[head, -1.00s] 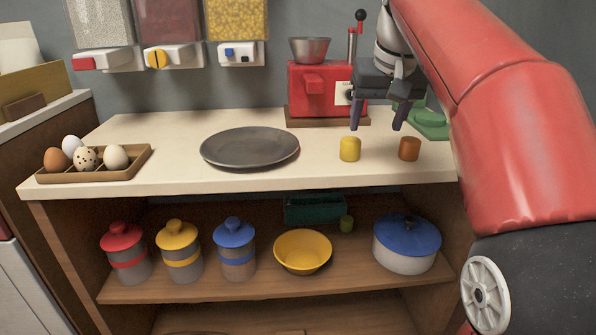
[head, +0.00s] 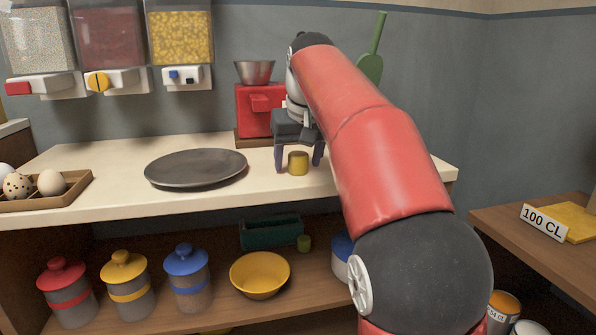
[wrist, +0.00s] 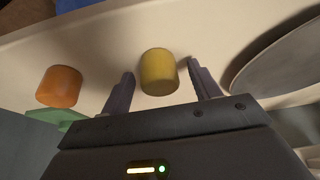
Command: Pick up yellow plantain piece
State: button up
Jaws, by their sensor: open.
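The yellow plantain piece (head: 298,163) is a short upright cylinder on the cream counter, right of the dark plate. My gripper (head: 299,167) is open, with its two fingers down on either side of the piece and a little behind it. In the wrist view the yellow plantain piece (wrist: 159,71) lies centred in front of the gap between my fingertips (wrist: 161,68). I cannot tell whether either finger touches it. An orange cylinder (wrist: 60,87) stands to the left in the wrist view; my arm hides it in the head view.
The dark plate (head: 196,168) lies left of the piece. A red machine (head: 258,110) stands behind my gripper. An egg tray (head: 60,190) is at the far left. The shelf below holds canisters and a yellow bowl (head: 260,274).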

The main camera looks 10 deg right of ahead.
jog(key=shift+r, duration=0.1)
jog(key=c, duration=1.1)
